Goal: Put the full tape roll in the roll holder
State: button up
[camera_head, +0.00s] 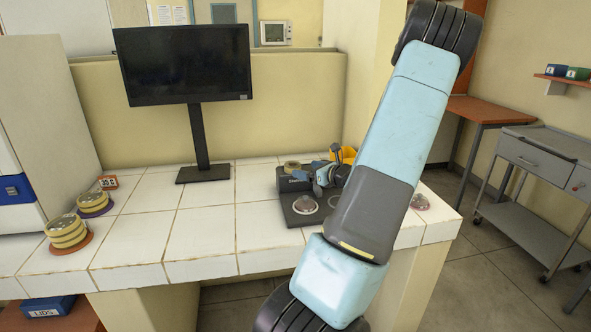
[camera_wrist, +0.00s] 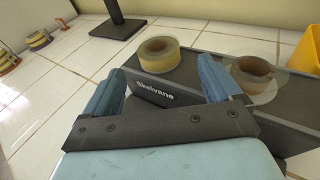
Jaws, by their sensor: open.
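A yellowish tape roll (camera_wrist: 148,51) lies flat at the left end of the top of a black Skelvane unit (camera_wrist: 158,94); the roll also shows in the head view (camera_head: 292,165). A second roll (camera_wrist: 252,70), with a brown core and a pale, see-through disc, sits further right on the unit, partly behind my right finger. I cannot tell whether it sits in a holder. My gripper (camera_wrist: 163,75) is open and empty. Its blue fingers are over the unit's front edge, with the yellowish roll beyond the gap between them. My gripper shows small in the head view (camera_head: 318,178).
A yellow bin (camera_head: 348,153) stands behind the unit. A monitor (camera_head: 188,62) stands behind on the tiled bench, and dish stacks (camera_head: 67,233) stand at the left. The bench between is clear.

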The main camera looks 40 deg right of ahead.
jog(key=s+r, duration=0.1)
jog(key=s, duration=0.6)
jog(key=shift+s+r, duration=0.15)
jog(key=shift+r, duration=0.1)
